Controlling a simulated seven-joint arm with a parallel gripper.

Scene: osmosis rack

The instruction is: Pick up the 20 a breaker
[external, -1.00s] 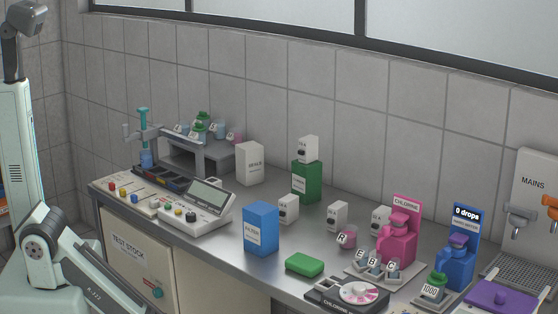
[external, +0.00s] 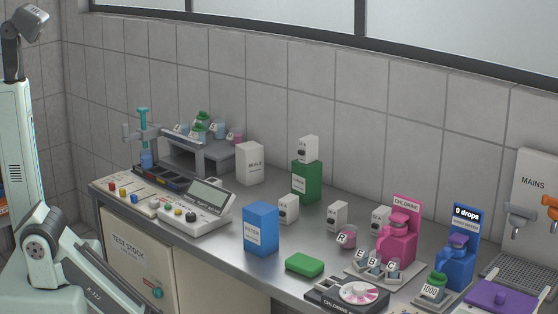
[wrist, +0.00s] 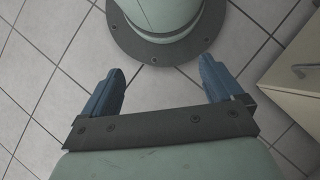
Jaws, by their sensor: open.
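Several small white blocks that look like breakers are on the bench in the external view. One sits on top of the green box (external: 306,182): the upper white block (external: 308,150). Others stand on the bench: a block right of the blue filter box (external: 288,209), a middle block (external: 337,216), and one partly hidden behind the pink chlorine dispenser (external: 380,217). Their ratings are too small to read, so I cannot tell which is 20 A. My gripper (wrist: 162,66) is open and empty in the wrist view, above the tiled floor, away from the bench. It is not seen in the external view.
The blue filter box (external: 261,229), green sponge-like block (external: 305,265), meter (external: 195,206) and pink dispenser (external: 398,240) crowd the bench. A blue dispenser (external: 458,262) and mains taps (external: 530,215) stand at right. A cabinet (wrist: 292,80) edges the wrist view.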

